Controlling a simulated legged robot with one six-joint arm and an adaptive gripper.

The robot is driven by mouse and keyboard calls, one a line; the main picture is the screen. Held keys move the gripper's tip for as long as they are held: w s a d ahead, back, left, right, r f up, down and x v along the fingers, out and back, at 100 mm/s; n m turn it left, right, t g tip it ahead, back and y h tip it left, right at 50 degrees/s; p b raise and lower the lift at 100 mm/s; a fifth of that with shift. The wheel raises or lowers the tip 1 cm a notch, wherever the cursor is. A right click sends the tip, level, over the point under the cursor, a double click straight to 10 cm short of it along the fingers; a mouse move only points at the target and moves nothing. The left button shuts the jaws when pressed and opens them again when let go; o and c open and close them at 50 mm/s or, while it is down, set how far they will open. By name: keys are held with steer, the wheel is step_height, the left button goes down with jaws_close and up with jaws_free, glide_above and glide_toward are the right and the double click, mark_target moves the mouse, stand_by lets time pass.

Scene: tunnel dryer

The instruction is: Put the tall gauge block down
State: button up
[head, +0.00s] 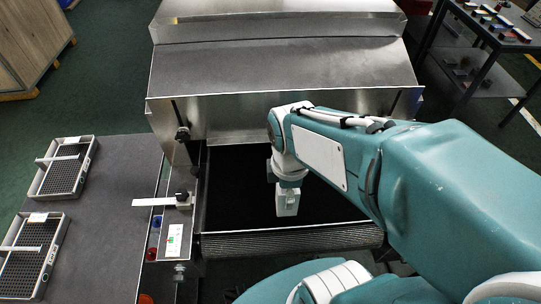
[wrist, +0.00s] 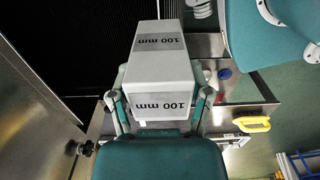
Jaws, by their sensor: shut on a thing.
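The tall gauge block (head: 287,203) is pale grey with "100 mm" labels. In the head view it hangs below my gripper (head: 287,188), over the front part of the dryer's black belt (head: 240,190). Whether its lower end touches the belt I cannot tell. In the wrist view the block (wrist: 160,75) fills the middle, with one finger of my gripper (wrist: 158,98) on each side. The gripper is shut on it. My arm hides part of the belt's right side.
The steel hood (head: 285,70) stands behind the belt. To the left are a control panel (head: 174,240), a white gauge arm (head: 155,201) and a grey table (head: 110,225) with two trays (head: 64,168). Shelves (head: 480,45) stand back right. The belt around the block looks clear.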

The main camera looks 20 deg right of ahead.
steer(key=shift+w+a+f, duration=0.2)
steer(key=shift+w+f, duration=1.95)
steer(key=shift+w, duration=0.15)
steer(key=shift+w+a+f, duration=0.25)
steer(key=shift+w+f, duration=1.9)
steer(key=shift+w, duration=0.15)
steer(key=shift+w+a+f, duration=0.2)
steer(key=shift+w+f, duration=1.95)
steer(key=shift+w, duration=0.15)
steer(key=o, duration=1.3)
steer(key=shift+f, duration=0.1)
steer(key=shift+o, duration=0.2)
